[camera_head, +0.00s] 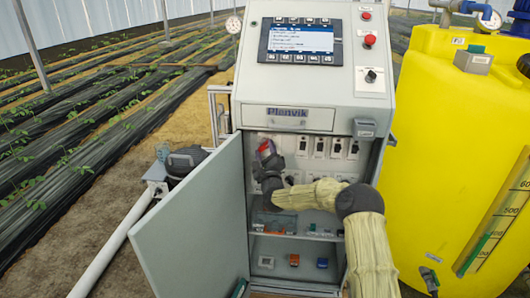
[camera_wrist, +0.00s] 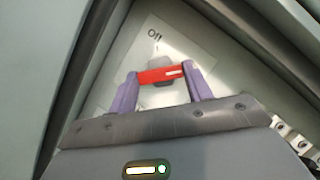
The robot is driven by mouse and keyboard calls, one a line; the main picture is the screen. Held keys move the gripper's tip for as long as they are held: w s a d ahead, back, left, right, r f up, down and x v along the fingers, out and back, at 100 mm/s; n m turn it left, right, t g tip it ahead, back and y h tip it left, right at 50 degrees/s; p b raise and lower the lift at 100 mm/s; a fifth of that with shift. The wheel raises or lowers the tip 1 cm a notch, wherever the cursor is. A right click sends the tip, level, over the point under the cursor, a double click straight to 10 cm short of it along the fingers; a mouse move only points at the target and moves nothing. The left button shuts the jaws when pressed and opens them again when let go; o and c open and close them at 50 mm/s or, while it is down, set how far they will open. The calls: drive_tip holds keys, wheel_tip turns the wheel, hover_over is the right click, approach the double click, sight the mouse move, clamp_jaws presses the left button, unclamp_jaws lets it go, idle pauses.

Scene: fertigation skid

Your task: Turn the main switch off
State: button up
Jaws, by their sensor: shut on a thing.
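The main switch has a red bar handle (camera_wrist: 156,75) with a white mark near its right end, in front of a grey hub on a pale plate (camera_wrist: 185,45). The word "Off" is printed on the plate above the handle. The handle lies nearly level in the wrist view, and its white mark points right, not at "Off". My gripper (camera_wrist: 160,78) is shut on the handle, one purple finger at each end. In the head view my gripper (camera_head: 265,150) reaches into the open cabinet at its upper left; the switch is hard to make out there.
The cabinet door (camera_head: 193,225) stands open to the left, close to my gripper. A row of breakers (camera_head: 320,147) is to the right. Shelves with small parts (camera_head: 294,260) lie below. A yellow tank (camera_head: 450,150) stands at the right. A control panel (camera_head: 301,42) is above.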

drive_tip(key=shift+n, duration=0.3)
drive_tip(key=n, duration=0.2)
drive_tip(key=n+g+y+b, duration=0.1)
drive_tip(key=n, duration=0.1)
drive_tip(key=shift+d+r+n+g, duration=0.15)
drive_tip(key=shift+n+g, duration=0.15)
drive_tip(key=n+g, duration=0.1)
drive_tip(key=n, duration=0.1)
drive_tip(key=n+g, duration=0.1)
drive_tip(key=n, duration=0.1)
drive_tip(key=shift+r+n, duration=0.2)
drive_tip(key=shift+n, duration=0.1)
drive_tip(key=n, duration=0.1)
drive_tip(key=n+g+h+p, duration=0.1)
drive_tip(key=n, duration=0.1)
drive_tip(key=n+p, duration=0.1)
drive_tip(key=shift+r+n+g, duration=0.3)
drive_tip(key=shift+n+g+h+p, duration=0.4)
drive_tip(key=shift+n+h+p, duration=0.5)
drive_tip(key=shift+n+p, duration=0.5)
drive_tip(key=shift+f, duration=0.1)
drive_tip(key=o, duration=1)
drive_tip(key=shift+c, duration=0.2)
